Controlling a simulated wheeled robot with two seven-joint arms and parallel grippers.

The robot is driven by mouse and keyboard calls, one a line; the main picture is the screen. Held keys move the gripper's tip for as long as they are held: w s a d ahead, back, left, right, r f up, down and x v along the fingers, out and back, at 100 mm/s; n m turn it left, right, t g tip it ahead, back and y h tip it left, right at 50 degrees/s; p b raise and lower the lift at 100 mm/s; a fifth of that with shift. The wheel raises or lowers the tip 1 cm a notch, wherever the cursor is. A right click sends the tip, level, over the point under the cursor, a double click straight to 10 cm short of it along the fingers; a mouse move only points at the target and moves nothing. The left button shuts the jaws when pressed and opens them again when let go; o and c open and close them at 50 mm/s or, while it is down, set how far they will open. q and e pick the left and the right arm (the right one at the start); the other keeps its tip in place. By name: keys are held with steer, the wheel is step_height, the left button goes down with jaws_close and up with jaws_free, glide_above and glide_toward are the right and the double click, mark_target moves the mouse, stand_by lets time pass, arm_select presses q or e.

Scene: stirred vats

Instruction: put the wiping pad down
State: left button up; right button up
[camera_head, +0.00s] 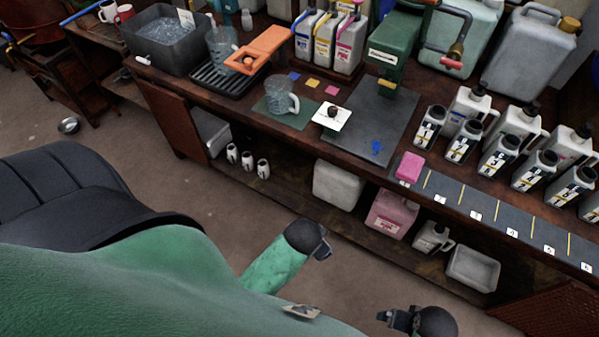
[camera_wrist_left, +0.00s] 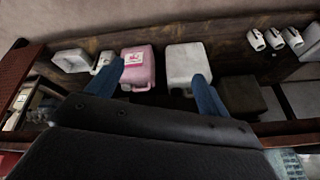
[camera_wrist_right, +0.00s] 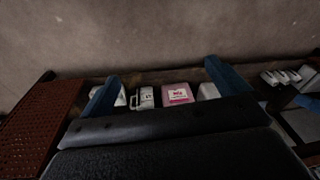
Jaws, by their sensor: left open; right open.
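The wiping pad looks to be the pink block (camera_head: 410,166) lying on the bench, at the left end of the dark numbered strip (camera_head: 462,200). My left gripper (camera_head: 324,246) is in front of the bench, apart from the pad, to its lower left in the head view. In the left wrist view its blue fingers (camera_wrist_left: 158,85) are spread with nothing held. My right gripper (camera_head: 392,319) is low in front of the bench, below the pad in the picture. In the right wrist view its fingers (camera_wrist_right: 160,88) are spread and empty. Neither wrist view shows the pad.
Several black-and-white bottles (camera_head: 498,152) stand behind the strip. A white card with a dark lump (camera_head: 332,115), a clear jug (camera_head: 280,97) and a green machine (camera_head: 392,55) are left of the pad. A pink canister (camera_head: 390,213) and white containers (camera_head: 338,184) sit on the lower shelf.

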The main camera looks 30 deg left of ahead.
arm_select(q)
steer(key=s+f+n+g, duration=0.2)
steer(key=s+g, duration=0.1)
steer(key=s, duration=0.5)
steer(key=shift+s+a+h, duration=0.35)
steer(key=shift+a+h, duration=0.05)
steer(key=shift+a, duration=0.05)
